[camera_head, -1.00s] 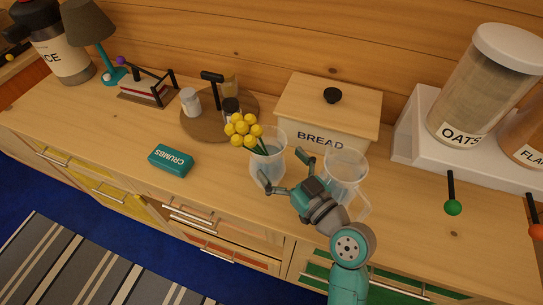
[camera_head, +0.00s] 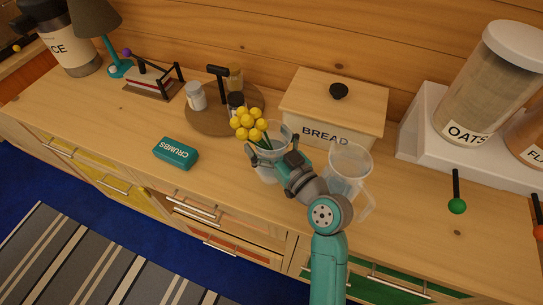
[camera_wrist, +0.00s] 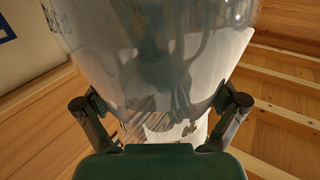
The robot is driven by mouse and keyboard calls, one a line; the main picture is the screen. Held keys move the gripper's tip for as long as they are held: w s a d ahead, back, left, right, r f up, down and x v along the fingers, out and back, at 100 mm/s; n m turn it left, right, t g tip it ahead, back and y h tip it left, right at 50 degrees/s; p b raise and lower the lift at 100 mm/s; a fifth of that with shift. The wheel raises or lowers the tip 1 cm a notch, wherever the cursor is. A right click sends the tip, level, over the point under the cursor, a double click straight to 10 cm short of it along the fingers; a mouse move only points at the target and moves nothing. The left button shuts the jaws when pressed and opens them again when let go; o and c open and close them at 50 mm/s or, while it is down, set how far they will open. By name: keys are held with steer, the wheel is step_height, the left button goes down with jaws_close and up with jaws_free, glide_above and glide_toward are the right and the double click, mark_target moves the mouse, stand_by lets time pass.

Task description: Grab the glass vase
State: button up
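The glass vase (camera_head: 266,173) is clear and stands upright on the wooden counter, with yellow round flowers (camera_head: 249,122) leaning left from its mouth. My gripper (camera_head: 272,143) is at the vase, with one finger on each side of it. In the wrist view, the vase (camera_wrist: 165,50) fills the space between the fingers of my gripper (camera_wrist: 160,104). The fingers are spread wide. Whether the pads touch the glass is hard to tell. My gripper and wrist hide part of the vase in the head view.
A clear glass pitcher (camera_head: 346,165) stands close on the right of my wrist. The bread box (camera_head: 330,123) is behind. A round board (camera_head: 205,122) with jars lies at the back left. A teal crumbs box (camera_head: 176,153) lies left, with bare counter around it.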

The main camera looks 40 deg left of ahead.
steer(key=c, duration=0.8)
steer(key=shift+o, duration=0.2)
steer(key=shift+r, duration=0.1)
